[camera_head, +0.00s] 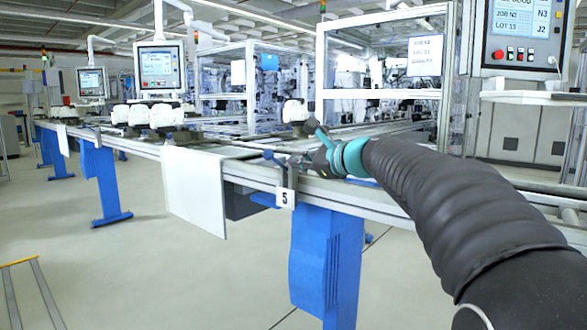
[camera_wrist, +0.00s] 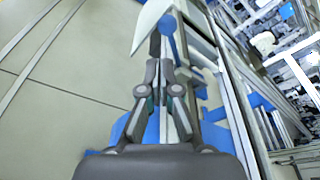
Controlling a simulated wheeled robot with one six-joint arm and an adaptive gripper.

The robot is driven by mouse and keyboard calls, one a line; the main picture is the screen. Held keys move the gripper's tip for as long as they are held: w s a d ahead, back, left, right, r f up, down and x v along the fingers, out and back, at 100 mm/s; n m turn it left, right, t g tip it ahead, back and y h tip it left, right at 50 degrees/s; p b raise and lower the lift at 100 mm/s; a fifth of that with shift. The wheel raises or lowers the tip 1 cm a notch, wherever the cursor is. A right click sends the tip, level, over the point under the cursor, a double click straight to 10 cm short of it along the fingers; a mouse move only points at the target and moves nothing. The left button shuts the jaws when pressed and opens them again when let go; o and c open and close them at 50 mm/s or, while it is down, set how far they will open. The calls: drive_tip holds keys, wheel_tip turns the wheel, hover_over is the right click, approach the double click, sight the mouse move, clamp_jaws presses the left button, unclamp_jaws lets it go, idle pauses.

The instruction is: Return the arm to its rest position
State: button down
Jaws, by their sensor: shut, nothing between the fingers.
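My arm (camera_head: 430,190), in a dark ribbed sleeve with a teal joint, reaches from the lower right to the edge of the pallet line. My gripper (camera_head: 297,161) is small and partly hidden behind the wrist there, close to the rail (camera_head: 390,198) above the number 5 plate (camera_head: 285,197). In the wrist view my gripper (camera_wrist: 164,68) points up the picture. Its fingers are together and hold nothing. Whether it touches the rail cannot be told.
A white panel (camera_head: 195,190) hangs from the line's front, left of a blue leg (camera_head: 326,262). White parts (camera_head: 150,115) stand on the line; another white part (camera_head: 295,112) is just behind my gripper. A screen (camera_head: 515,35) stands at right.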

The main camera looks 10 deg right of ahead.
drive_tip(key=s+d+f+n+g+h, duration=0.1)
drive_tip(key=s+f+n+g+h, duration=0.1)
drive_tip(key=s+f+n, duration=0.45)
drive_tip(key=s+f+n+g+h, duration=0.1)
drive_tip(key=s+f+n+g, duration=0.15)
drive_tip(key=f, duration=0.75)
drive_tip(key=s+d+f+n+g+h, duration=0.1)
drive_tip(key=s+f+n, duration=0.3)
drive_tip(key=s, duration=0.6)
drive_tip(key=s+d+f+n+h, duration=0.2)
drive_tip(key=s+f+n+h, duration=0.1)
drive_tip(key=s, duration=0.7)
drive_tip(key=s+d+f+n+g+h, duration=0.1)
drive_tip(key=s+f+n, duration=0.3)
drive_tip(key=s, duration=0.6)
drive_tip(key=shift+d+f+n+g+h, duration=0.2)
drive_tip(key=shift+f+n+g+h, duration=0.3)
drive_tip(key=shift+f, duration=0.6)
